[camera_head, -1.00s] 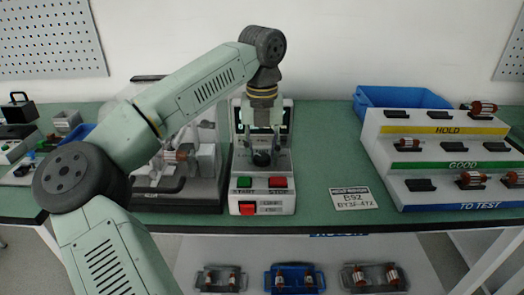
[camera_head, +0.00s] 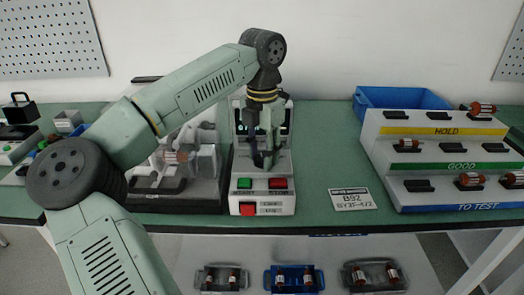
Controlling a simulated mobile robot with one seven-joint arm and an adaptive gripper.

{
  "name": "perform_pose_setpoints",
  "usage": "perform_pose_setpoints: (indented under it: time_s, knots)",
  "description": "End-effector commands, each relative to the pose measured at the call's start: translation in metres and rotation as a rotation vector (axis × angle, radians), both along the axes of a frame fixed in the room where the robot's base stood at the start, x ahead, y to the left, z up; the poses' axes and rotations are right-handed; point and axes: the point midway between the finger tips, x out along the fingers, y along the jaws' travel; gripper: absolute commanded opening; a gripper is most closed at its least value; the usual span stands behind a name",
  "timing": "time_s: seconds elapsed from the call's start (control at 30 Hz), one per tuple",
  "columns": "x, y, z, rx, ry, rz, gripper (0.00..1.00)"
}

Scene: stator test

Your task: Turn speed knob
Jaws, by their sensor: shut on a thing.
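The control box (camera_head: 236,170) stands on the green bench, with a dark display at its top. My gripper (camera_head: 264,162) points down over the middle of the box and is shut on the black speed knob. The fingers are seen nearly edge-on and hide most or all of the knob. Below the fingers on the box front are a green START button (camera_head: 244,183) and a red STOP button (camera_head: 278,183). A red switch (camera_head: 247,209) sits lower left.
A test fixture with a clear cover (camera_head: 205,165) stands left of the box, partly behind my arm. A label card (camera_head: 352,198) lies to the right. A tiered rack (camera_head: 385,165) and a blue bin (camera_head: 400,97) stand further right. Several trays are on the shelf below.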

Motion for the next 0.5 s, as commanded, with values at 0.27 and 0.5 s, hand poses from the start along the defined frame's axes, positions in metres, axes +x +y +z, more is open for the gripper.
perform_pose_setpoints:
  time_s: [0.27,0.5]
  knots:
    - [0.0006,-0.0010,0.0011,-0.003,-0.004,-0.133,0.07]
    - [0.0007,-0.0011,0.0009,-0.003,-0.004,-0.177,0.07]
